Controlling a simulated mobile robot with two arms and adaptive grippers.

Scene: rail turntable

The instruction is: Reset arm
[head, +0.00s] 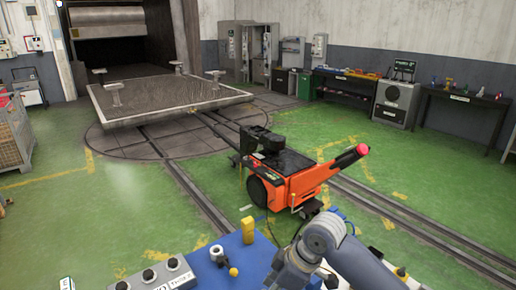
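A bluish-grey arm of mine (325,238) comes in at the bottom right, its bent joint uppermost. I see no fingers on it, and neither gripper shows in the head view. At the bottom edge a control panel with dark round buttons (160,275) stands beside a blue surface (250,262). A yellow upright block (248,230) and a white ring-shaped part (216,253) with a small yellow knob (233,271) are on or by the blue surface. I cannot tell which item the task's arm is.
An orange wheeled tug (300,182) with a pink-tipped handle (362,150) stands ahead by the floor rails (400,222). A flat platform (170,98) lies beyond, over the round turntable (110,143). Workbenches (465,97) line the right wall. Green floor is open at left.

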